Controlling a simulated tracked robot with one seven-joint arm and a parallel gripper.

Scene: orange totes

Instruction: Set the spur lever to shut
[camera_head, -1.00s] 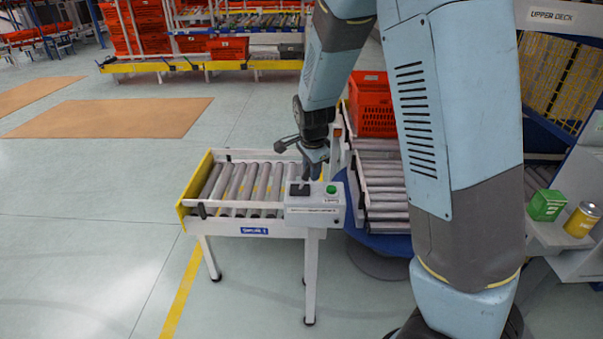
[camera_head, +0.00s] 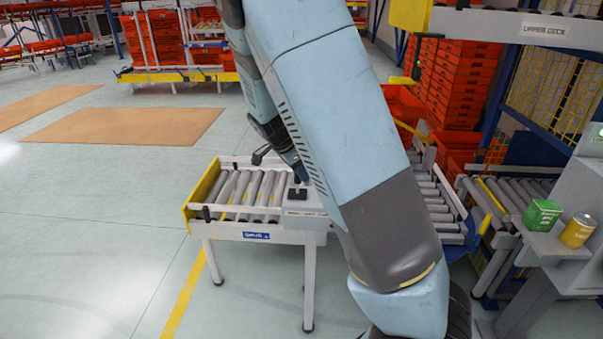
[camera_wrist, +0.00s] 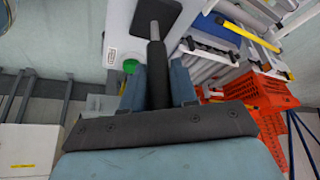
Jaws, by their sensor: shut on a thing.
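The spur lever is a dark upright rod (camera_wrist: 157,72) on a dark square plate (camera_wrist: 160,14) on top of the light grey control box (camera_wrist: 117,40). In the wrist view my gripper (camera_wrist: 160,92) has one blue finger on each side of the rod and is shut on it. In the head view the lever's dark plate (camera_head: 296,194) shows on the box (camera_head: 301,209) at the right end of the short roller conveyor. My arm hides the box's right part there. A green button (camera_wrist: 130,66) sits beside the lever in the wrist view. The word settings are too small to read.
The short roller conveyor (camera_head: 208,222) with a yellow end plate is empty. Red totes (camera_head: 465,85) are stacked behind my arm. A green box (camera_head: 541,215) and a yellow can (camera_head: 577,230) stand on a shelf at right. The floor at left is clear.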

